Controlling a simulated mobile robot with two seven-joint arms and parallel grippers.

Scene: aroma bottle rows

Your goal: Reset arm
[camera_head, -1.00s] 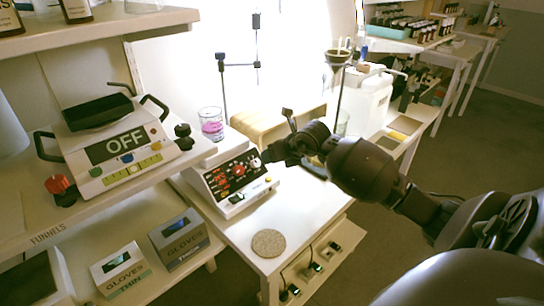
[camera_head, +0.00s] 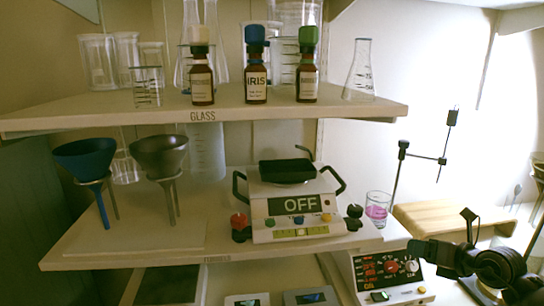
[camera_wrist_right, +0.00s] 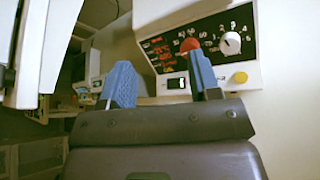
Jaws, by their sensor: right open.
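My right gripper (camera_head: 414,248) comes in from the lower right of the head view, just at the upper right of the white control box (camera_head: 362,292) with a dark panel and knobs. In the right wrist view its two blue fingertips (camera_wrist_right: 162,80) stand apart with nothing between them. The control box (camera_wrist_right: 255,70) lies beyond them, with a red knob, a white dial and a yellow button. I cannot tell whether the fingers touch it. My left gripper is not in view.
A balance-like device (camera_head: 290,205) reading OFF stands on the middle shelf (camera_head: 150,258). The upper shelf (camera_head: 120,122) holds three brown bottles and glassware. Funnels (camera_head: 85,160) stand at left. A beaker with pink liquid (camera_head: 377,210) and a wooden stand (camera_head: 445,218) are near my gripper.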

